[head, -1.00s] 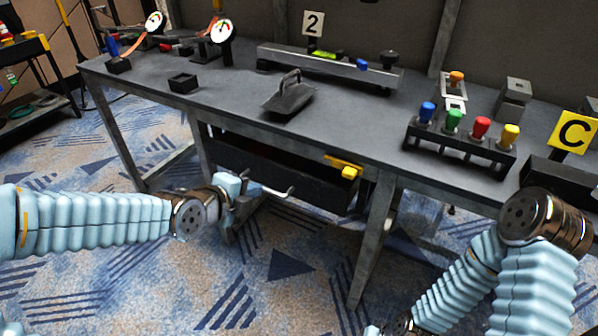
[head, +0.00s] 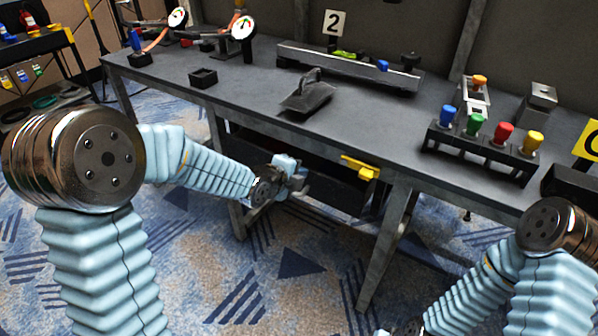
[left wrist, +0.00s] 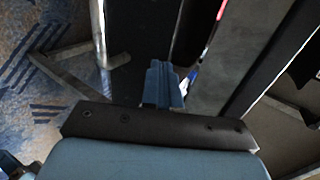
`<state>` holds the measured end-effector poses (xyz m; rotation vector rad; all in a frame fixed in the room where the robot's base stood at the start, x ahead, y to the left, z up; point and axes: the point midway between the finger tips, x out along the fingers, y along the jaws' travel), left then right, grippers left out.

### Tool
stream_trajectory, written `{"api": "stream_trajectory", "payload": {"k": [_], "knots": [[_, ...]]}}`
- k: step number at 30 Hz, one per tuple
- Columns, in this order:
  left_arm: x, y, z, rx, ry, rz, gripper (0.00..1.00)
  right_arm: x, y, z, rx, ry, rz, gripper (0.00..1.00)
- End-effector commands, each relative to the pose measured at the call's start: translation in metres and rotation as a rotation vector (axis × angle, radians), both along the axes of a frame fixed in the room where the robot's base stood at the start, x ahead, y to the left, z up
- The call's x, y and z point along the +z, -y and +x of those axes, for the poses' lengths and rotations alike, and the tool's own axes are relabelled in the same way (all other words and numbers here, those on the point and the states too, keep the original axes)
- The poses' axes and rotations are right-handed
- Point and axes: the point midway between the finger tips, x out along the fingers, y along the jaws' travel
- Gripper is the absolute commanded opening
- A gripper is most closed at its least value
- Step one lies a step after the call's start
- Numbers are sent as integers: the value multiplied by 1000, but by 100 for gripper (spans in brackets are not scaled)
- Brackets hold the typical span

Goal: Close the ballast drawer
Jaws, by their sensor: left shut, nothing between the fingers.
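The ballast drawer (head: 326,180) is a long dark box under the grey workbench, with a yellow piece (head: 360,168) near its right end. My left arm reaches to its left part and hides some of it. I cannot tell exactly how far out it stands. My left gripper (head: 297,178) is shut and empty, close to the drawer. In the left wrist view its blue fingers (left wrist: 162,78) are together in front of a dark panel (left wrist: 140,35). A shiny bar (left wrist: 100,35), possibly the drawer handle, is to their left. I cannot tell whether they touch anything.
The workbench top (head: 240,105) carries a dark trowel-like tool (head: 308,95), a long level bar (head: 345,68), gauges (head: 243,27) and a rack of coloured knobs (head: 480,150). A bench leg (head: 382,255) stands right of the drawer. The carpet in front is clear.

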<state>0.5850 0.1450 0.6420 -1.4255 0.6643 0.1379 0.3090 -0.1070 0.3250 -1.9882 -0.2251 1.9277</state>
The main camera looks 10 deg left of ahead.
Motion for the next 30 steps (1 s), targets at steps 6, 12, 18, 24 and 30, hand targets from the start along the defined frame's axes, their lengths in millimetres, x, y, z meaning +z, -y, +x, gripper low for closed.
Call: {"api": "stream_trajectory", "payload": {"k": [6, 12, 18, 24, 30], "knots": [[0, 0, 0, 0, 0, 0, 0, 0, 0, 0, 0, 0, 0, 0], [-3, 5, 16, 0, 2, 0, 0, -8, 1, 0, -1, 0, -1, 0], [-2, 15, 42, -1, 1, 2, 0, -16, 2, 0, -4, 1, -3, 0], [1, 16, 45, 1, 3, -1, 0, -15, 2, 1, -4, 1, -3, 0], [2, 16, 46, 1, 7, -2, 0, -15, 2, 1, -4, 1, -3, 0]]}}
